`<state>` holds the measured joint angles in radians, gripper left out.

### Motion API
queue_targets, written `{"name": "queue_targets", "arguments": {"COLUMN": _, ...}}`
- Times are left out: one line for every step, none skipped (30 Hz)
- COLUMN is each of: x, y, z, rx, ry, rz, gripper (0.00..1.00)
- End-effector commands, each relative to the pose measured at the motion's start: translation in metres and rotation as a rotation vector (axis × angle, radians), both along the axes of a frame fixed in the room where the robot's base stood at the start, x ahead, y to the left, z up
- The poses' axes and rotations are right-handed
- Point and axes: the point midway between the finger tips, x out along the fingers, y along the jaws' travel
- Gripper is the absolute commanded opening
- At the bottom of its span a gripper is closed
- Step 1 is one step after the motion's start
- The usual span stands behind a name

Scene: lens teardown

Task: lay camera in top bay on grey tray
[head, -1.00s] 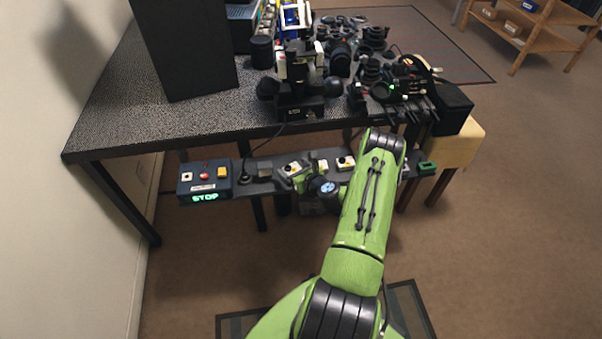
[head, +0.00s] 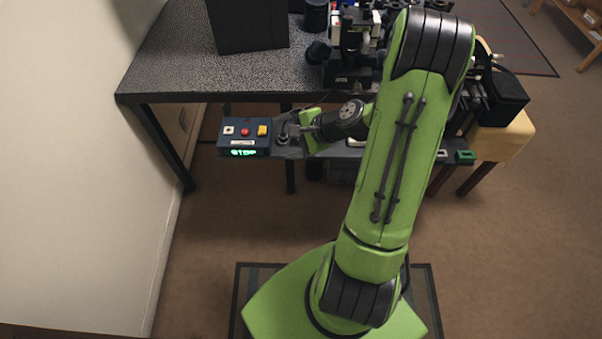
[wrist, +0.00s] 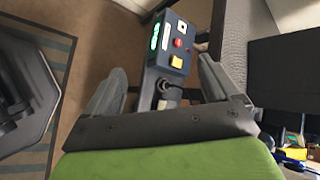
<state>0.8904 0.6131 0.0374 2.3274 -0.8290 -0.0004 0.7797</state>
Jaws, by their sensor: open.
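My gripper (head: 290,135) is at the left part of the dark rail along the table's front, just right of the blue control box (head: 245,137). In the wrist view my gripper (wrist: 160,68) has its two grey fingers spread apart, with nothing held between them. The control box (wrist: 173,50) and the rail's end lie beyond the fingers. I cannot pick out the camera or the grey tray with its top bay for certain; my arm covers much of the rail and the equipment on the table.
The dark table (head: 180,75) carries a tall black panel (head: 248,22) and a cluster of black equipment. The control box has red and yellow buttons and a green STOP display. A yellow block (head: 505,138) stands at right. A wall borders the left.

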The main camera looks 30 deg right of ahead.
Motion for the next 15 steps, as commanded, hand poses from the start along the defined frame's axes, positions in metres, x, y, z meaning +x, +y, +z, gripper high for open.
{"name": "queue_targets", "arguments": {"x": -0.005, "y": 0.024, "z": 0.022, "rx": -0.142, "ry": -0.008, "rz": 0.157, "gripper": 0.89}}
{"name": "queue_targets", "arguments": {"x": -0.01, "y": 0.035, "z": 0.032, "rx": -0.222, "ry": -0.006, "rz": 0.245, "gripper": 0.89}}
{"name": "queue_targets", "arguments": {"x": -0.019, "y": 0.049, "z": 0.046, "rx": -0.327, "ry": -0.006, "rz": 0.358, "gripper": 0.89}}
{"name": "queue_targets", "arguments": {"x": -0.027, "y": 0.059, "z": 0.056, "rx": -0.403, "ry": -0.005, "rz": 0.436, "gripper": 0.89}}
{"name": "queue_targets", "arguments": {"x": -0.035, "y": 0.068, "z": 0.066, "rx": -0.478, "ry": -0.008, "rz": 0.513, "gripper": 0.89}}
{"name": "queue_targets", "arguments": {"x": -0.047, "y": 0.078, "z": 0.08, "rx": -0.576, "ry": -0.011, "rz": 0.608, "gripper": 0.89}}
{"name": "queue_targets", "arguments": {"x": -0.058, "y": 0.085, "z": 0.09, "rx": -0.646, "ry": -0.015, "rz": 0.675, "gripper": 0.89}}
{"name": "queue_targets", "arguments": {"x": -0.068, "y": 0.091, "z": 0.1, "rx": -0.715, "ry": -0.019, "rz": 0.739, "gripper": 0.89}}
{"name": "queue_targets", "arguments": {"x": -0.083, "y": 0.098, "z": 0.113, "rx": -0.803, "ry": -0.027, "rz": 0.815, "gripper": 0.89}}
{"name": "queue_targets", "arguments": {"x": -0.095, "y": 0.102, "z": 0.123, "rx": -0.867, "ry": -0.033, "rz": 0.869, "gripper": 0.89}}
{"name": "queue_targets", "arguments": {"x": -0.108, "y": 0.106, "z": 0.132, "rx": -0.926, "ry": -0.041, "rz": 0.92, "gripper": 0.89}}
{"name": "queue_targets", "arguments": {"x": -0.125, "y": 0.109, "z": 0.143, "rx": -1.0, "ry": -0.052, "rz": 0.978, "gripper": 0.89}}
{"name": "queue_targets", "arguments": {"x": -0.138, "y": 0.111, "z": 0.151, "rx": -1.05, "ry": -0.063, "rz": 1.017, "gripper": 0.89}}
{"name": "queue_targets", "arguments": {"x": -0.15, "y": 0.112, "z": 0.157, "rx": -1.092, "ry": -0.072, "rz": 1.051, "gripper": 0.89}}
{"name": "queue_targets", "arguments": {"x": -0.165, "y": 0.112, "z": 0.164, "rx": -1.141, "ry": -0.084, "rz": 1.088, "gripper": 0.89}}
